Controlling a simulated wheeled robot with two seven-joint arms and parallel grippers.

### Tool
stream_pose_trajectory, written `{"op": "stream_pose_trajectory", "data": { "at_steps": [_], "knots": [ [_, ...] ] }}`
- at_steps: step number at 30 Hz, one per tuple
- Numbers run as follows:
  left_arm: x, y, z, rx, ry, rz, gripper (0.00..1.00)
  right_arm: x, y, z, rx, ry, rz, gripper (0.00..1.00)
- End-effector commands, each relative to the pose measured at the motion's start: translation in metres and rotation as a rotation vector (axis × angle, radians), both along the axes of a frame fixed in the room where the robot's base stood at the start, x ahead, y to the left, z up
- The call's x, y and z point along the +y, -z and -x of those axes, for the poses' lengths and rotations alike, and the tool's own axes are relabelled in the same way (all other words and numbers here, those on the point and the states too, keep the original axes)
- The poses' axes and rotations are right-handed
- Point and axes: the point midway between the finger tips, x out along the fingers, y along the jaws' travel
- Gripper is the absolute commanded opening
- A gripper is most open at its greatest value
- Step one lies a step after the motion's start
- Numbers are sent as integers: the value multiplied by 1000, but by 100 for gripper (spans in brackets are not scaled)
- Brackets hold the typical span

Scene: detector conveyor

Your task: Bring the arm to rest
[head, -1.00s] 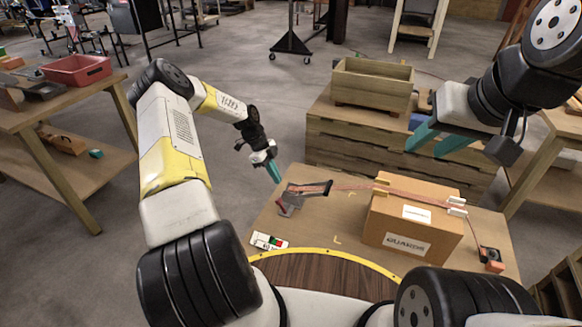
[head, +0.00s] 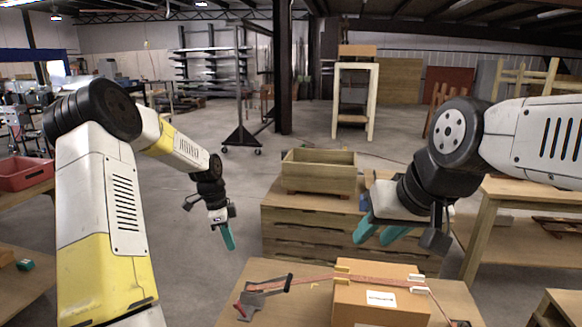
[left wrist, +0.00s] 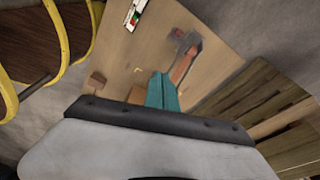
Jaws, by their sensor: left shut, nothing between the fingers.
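My left gripper (head: 229,238) has teal fingers that are shut and empty. It hangs pointing down over the floor, left of the cardboard box table (head: 237,282). In the left wrist view its closed fingers (left wrist: 162,92) show above the table top, with the grey tool nearby. My right gripper (head: 378,231) is open and empty, with its two teal fingers apart, held in the air in front of the wooden crates.
A cardboard box (head: 347,305) with a reddish strap and clips stands on the table. A grey tool (head: 262,292) with a dark handle lies left of it. Stacked wooden crates (head: 280,217) stand behind. A red bin (head: 25,172) sits at far left. Open floor lies left of the crates.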

Motion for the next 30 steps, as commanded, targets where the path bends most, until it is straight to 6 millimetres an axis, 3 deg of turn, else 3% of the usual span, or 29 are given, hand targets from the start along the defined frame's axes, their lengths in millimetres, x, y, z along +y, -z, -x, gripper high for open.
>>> {"op": "stream_pose_trajectory", "data": {
  "at_steps": [1,6,15,19,24,30],
  "knots": [
    [-3,-27,10,-17,-52,-30,0,0,0,0,0,0,0,36],
    [-14,-99,50,-68,-281,-83,0,0,0,0,0,0,0,36],
    [-30,-193,146,-182,-728,-29,0,0,0,0,0,0,0,36],
    [-35,-218,191,-218,-925,60,0,0,0,0,0,0,0,36],
    [-42,-232,246,-228,-1149,215,0,0,0,0,0,0,0,36],
    [-48,-233,281,-202,-1299,349,0,0,0,0,0,0,0,36]
  ]
}}
